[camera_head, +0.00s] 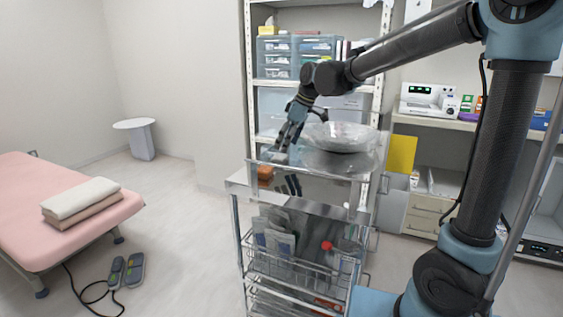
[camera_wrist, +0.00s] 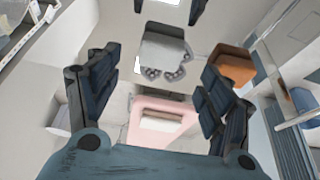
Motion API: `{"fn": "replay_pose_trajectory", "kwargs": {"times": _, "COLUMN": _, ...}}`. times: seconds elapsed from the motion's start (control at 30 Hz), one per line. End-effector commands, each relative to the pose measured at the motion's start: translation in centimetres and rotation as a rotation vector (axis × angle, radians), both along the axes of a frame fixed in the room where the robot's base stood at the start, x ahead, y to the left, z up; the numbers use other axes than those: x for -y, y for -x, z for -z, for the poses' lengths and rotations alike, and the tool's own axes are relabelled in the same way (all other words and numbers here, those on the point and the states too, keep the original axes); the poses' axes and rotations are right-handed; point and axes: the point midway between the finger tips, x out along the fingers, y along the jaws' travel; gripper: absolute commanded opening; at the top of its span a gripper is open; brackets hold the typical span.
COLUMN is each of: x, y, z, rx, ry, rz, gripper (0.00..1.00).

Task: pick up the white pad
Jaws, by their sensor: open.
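A pale grey-white pad (camera_wrist: 164,48) with a scalloped edge shows in the wrist view, beyond and between the two dark fingers of my gripper (camera_wrist: 160,92). The fingers stand wide apart, with the pad clear of both. In the head view, my gripper (camera_head: 282,146) points down over the left part of the shiny cart top (camera_head: 318,176). A small pale patch at its tips is probably the pad (camera_head: 276,157); contact cannot be told there.
A clear basin (camera_head: 341,137) stands on the cart right of my gripper. An orange box (camera_wrist: 235,68) lies beside the pad, and shows in the head view (camera_head: 265,173). A pink bed (camera_head: 40,215) with folded towels (camera_head: 82,199) stands left. Shelves (camera_head: 300,85) rise behind.

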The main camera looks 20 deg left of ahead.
Motion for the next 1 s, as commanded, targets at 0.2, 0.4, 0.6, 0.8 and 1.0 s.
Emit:
{"fn": "replay_pose_trajectory", "kwargs": {"times": 0.2, "x": -0.6, "y": 0.0, "z": 1.2, "rx": 0.0, "ry": 0.0, "rz": 0.0, "gripper": 0.73}}
{"fn": "replay_pose_trajectory", "kwargs": {"times": 0.4, "x": -1.7, "y": -0.2, "z": 3.7, "rx": 0.0, "ry": 0.0, "rz": 0.0, "gripper": 0.73}}
{"fn": "replay_pose_trajectory", "kwargs": {"times": 0.6, "x": -2.2, "y": -0.2, "z": 5.1, "rx": 0.0, "ry": 0.0, "rz": 0.0, "gripper": 0.73}}
{"fn": "replay_pose_trajectory", "kwargs": {"times": 0.8, "x": -2.2, "y": -0.2, "z": 5.2, "rx": 0.0, "ry": 0.001, "rz": 0.0, "gripper": 0.73}}
{"fn": "replay_pose_trajectory", "kwargs": {"times": 1.0, "x": -2.2, "y": -0.2, "z": 5.2, "rx": 0.0, "ry": 0.001, "rz": 0.0, "gripper": 0.43}}
